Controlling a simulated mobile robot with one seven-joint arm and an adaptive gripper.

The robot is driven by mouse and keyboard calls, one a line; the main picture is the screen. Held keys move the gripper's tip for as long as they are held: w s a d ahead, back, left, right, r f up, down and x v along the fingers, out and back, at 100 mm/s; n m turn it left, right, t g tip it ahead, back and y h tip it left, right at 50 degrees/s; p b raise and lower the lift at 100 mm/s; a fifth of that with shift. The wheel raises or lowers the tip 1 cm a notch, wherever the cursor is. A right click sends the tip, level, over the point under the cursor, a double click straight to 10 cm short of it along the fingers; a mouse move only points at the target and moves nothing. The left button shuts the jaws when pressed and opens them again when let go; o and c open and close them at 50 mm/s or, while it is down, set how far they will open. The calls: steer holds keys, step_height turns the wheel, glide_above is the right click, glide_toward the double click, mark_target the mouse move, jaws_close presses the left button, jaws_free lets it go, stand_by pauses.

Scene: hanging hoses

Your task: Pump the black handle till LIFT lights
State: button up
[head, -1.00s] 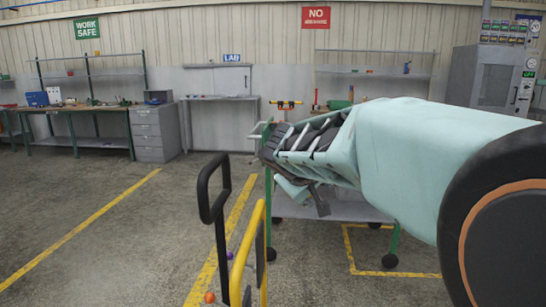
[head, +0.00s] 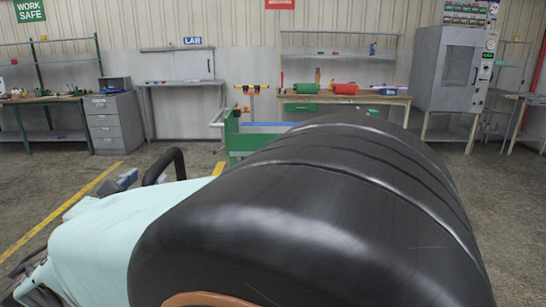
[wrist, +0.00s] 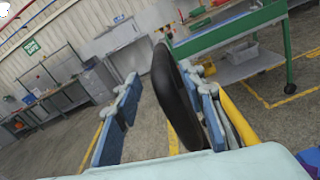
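The black handle (wrist: 174,95) is a thick black loop in the wrist view, standing tilted between the two blue fingers of my gripper (wrist: 157,82). It is close to the right finger; I cannot tell if they touch. A wide gap separates it from the left finger, so the gripper is open. In the head view only the top bend of the handle (head: 166,160) shows above my arm, which hides the rest. A grey-blue fingertip shows just left of it. A yellow bar (wrist: 238,120) stands right of the fingers in the wrist view. No LIFT light can be made out.
A green-framed cart (head: 236,143) stands behind the handle, with a grey lower shelf in the wrist view. Workbenches (head: 160,85) and a grey cabinet (head: 447,68) line the back wall.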

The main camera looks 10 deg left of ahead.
mark_target(162, 164)
steer(key=w, duration=0.6)
steer(key=w+a, duration=0.1)
steer(key=w, duration=0.2)
steer(key=shift+w, duration=0.2)
jaws_close()
